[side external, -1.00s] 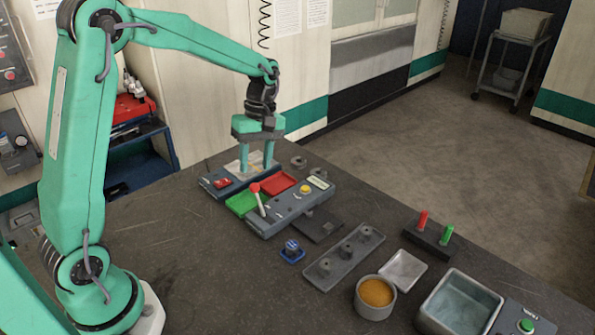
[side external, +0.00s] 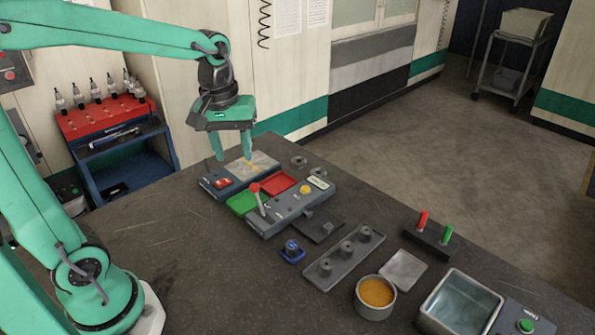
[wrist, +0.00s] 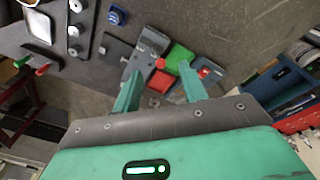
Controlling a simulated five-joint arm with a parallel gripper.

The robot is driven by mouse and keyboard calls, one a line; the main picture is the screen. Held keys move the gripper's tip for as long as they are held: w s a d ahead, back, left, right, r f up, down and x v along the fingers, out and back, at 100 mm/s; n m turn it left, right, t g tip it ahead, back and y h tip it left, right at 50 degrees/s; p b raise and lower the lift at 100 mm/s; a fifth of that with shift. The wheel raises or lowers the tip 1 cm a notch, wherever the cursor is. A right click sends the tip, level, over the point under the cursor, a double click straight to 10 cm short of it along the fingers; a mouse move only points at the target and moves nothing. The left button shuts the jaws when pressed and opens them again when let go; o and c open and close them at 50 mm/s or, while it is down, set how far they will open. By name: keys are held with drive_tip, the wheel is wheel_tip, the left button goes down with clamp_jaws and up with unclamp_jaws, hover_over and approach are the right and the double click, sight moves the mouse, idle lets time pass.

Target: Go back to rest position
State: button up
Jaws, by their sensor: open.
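My gripper (side external: 231,159) is open with nothing between its fingers. In the side external view it hangs above the far end of the table, over a dark unit with a pale plate (side external: 251,166) and a red switch (side external: 222,183). In the wrist view my gripper (wrist: 157,92) has its two green fingers spread apart. A green tray (wrist: 179,57) and a lever with a red knob (wrist: 160,63) show between and beyond the fingers.
A red tray (side external: 277,182) and green tray (side external: 242,203) lie by the lever unit. The left tabletop (side external: 150,235) is clear.

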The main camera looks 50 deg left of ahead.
drive_tip(key=s+d+r+m+t, duration=0.1)
drive_tip(key=s+m+t, duration=0.3)
drive_tip(key=s+m, duration=0.4)
drive_tip(key=shift+s+d+r+m, duration=0.3)
drive_tip(key=shift+s+d+r, duration=0.1)
drive_tip(key=shift+s+d, duration=0.6)
